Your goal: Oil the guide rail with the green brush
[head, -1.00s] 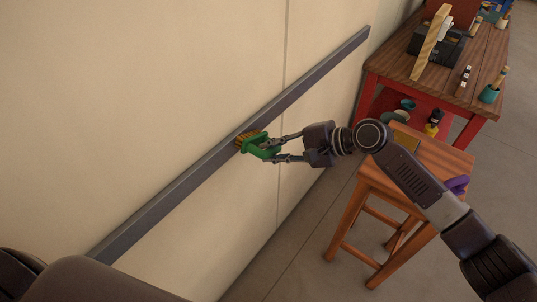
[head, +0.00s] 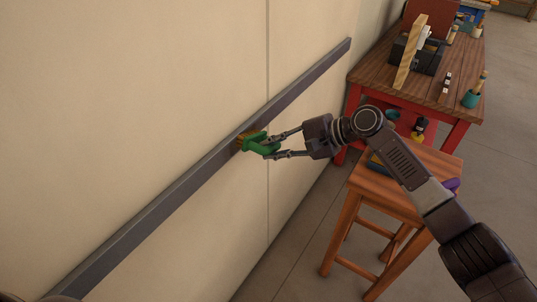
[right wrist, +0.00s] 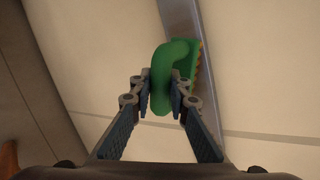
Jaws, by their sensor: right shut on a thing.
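The guide rail (head: 150,226) is a long grey bar fixed to the pale wall, running from lower left to upper right. My right gripper (head: 270,147) is shut on the green brush (head: 260,145) and holds it at the rail's middle stretch. The brush's yellow-brown bristles face the rail and appear to touch it. In the right wrist view, both fingers of my right gripper (right wrist: 164,76) clasp the brush's green handle (right wrist: 172,80), with the rail (right wrist: 184,22) behind it. My left gripper is out of view.
A wooden stool (head: 400,186) stands below my right arm, with a purple thing (head: 453,184) and a partly hidden yellow-blue thing on it. A red-framed workbench (head: 450,92) with tools stands beyond. The rail's front is clear on both sides of the brush.

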